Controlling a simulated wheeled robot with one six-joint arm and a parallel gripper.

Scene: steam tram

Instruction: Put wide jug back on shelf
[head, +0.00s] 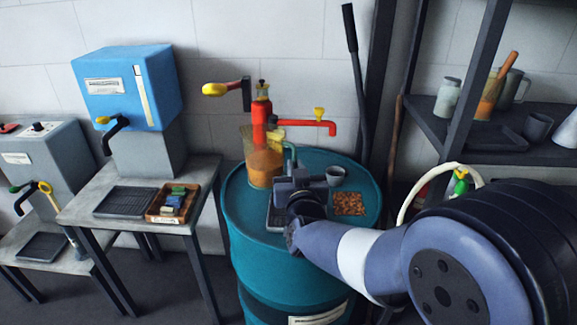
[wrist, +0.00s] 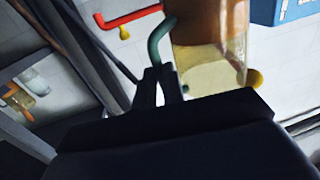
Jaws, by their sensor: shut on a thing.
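The wide jug (head: 262,168) is see-through, with orange-brown contents low down and a green handle. It is upright above the left part of the teal barrel's top, beside the red tap; I cannot tell whether it touches the barrel. My gripper (head: 289,176) is shut on the jug's handle, on its right side. In the wrist view the jug (wrist: 210,55) appears upside down, and my gripper's fingers (wrist: 160,84) meet at the green handle (wrist: 157,45). The dark shelf (head: 485,158) stands at the right.
The red tap (head: 300,123) rises close to the jug.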

